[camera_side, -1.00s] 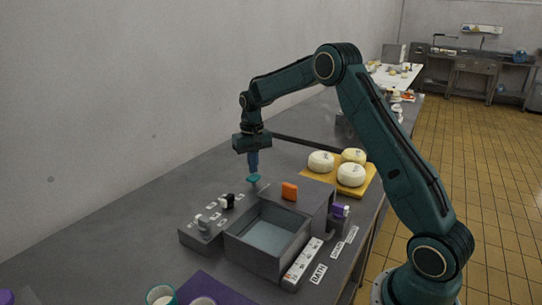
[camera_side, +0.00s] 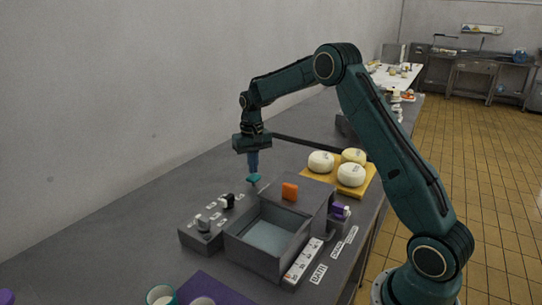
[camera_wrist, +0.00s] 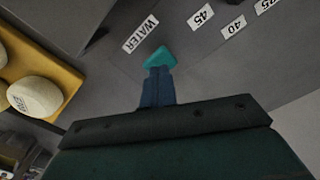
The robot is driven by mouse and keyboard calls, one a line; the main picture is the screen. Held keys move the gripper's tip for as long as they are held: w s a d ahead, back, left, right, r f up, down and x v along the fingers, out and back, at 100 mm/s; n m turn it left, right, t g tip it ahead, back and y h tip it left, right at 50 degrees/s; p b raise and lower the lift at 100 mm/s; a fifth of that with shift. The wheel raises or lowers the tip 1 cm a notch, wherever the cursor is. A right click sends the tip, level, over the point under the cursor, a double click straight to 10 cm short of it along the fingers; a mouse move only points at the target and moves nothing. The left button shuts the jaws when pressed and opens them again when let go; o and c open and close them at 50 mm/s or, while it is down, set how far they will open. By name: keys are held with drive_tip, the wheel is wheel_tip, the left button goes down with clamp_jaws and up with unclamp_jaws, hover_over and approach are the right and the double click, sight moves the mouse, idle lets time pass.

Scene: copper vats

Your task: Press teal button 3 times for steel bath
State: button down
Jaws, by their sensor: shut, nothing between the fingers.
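My gripper (camera_side: 253,170) points straight down with its blue fingers shut and empty, above the far end of the control panel. The teal button (camera_side: 254,178) shows right at the fingertips. In the wrist view the fingers (camera_wrist: 160,74) end at the teal button (camera_wrist: 160,57), and their tips cover part of it. I cannot tell whether they touch it or how far it is pressed. The steel bath (camera_side: 232,249) is an open grey basin to the right of the panel, with a pale blue-grey inside.
Cheeses (camera_side: 351,175) sit on a yellow board to the right. A WATER label (camera_wrist: 141,34) lies beside the button.

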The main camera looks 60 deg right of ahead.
drive_tip(key=shift+f, duration=1.5)
drive_tip(key=shift+r, duration=1.65)
drive_tip(key=shift+r, duration=0.15)
wheel_tip(320, 180, up, 6)
drive_tip(key=shift+f, duration=0.1)
idle(0.5)
